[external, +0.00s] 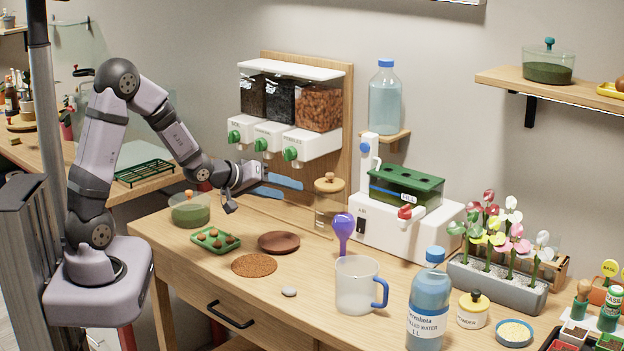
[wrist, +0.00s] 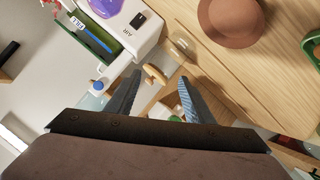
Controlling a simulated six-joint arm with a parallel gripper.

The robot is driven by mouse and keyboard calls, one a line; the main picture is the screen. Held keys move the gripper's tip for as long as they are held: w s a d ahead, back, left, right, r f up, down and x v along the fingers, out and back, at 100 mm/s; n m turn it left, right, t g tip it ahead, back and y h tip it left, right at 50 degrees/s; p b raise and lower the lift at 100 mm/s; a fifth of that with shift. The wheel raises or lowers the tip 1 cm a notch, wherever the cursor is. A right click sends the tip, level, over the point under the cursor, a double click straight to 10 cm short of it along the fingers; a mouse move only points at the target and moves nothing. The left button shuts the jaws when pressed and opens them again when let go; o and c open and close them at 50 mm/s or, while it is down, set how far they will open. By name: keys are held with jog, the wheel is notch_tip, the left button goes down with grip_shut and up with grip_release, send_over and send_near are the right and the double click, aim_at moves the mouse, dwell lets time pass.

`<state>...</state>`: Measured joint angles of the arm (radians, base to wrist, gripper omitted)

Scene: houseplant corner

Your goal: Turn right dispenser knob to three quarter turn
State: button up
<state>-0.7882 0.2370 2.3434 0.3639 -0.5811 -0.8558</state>
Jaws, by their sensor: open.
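The dispenser (external: 318,144) on the wooden back panel has three white outlets, each with a green knob. The right dispenser knob (external: 290,154) is on the outlet under the bin of reddish-brown pellets. My gripper (external: 293,190) is open and empty, its two blue fingers apart below and in front of this knob, not touching it. In the wrist view my gripper (wrist: 160,79) shows its fingers spread. Small white and green parts show low between them, mostly hidden by the gripper body. I cannot tell which knob, if any, they belong to.
A glass jar with a wooden lid (external: 330,186) stands right of my fingers. The brown saucer (external: 279,242), green tray (external: 215,240) and glass bowl (external: 189,213) lie below the arm. A white machine (external: 378,228) stands further right. The front tabletop has some bare room.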

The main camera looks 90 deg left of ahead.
aim_at(288, 153)
jog(key=s+a+r+n+t+y+b, duration=0.35)
jog(key=s+a+n, duration=0.2)
jog(key=a, duration=0.55)
jog(key=p+x, duration=0.2)
jog(key=x, duration=0.5)
jog(key=shift+a+m, duration=0.2)
jog(key=shift+m, duration=0.15)
jog(key=shift+f+y, duration=0.1)
jog(key=shift+y, duration=0.15)
jog(key=c, duration=1)
jog(key=shift+m, duration=0.3)
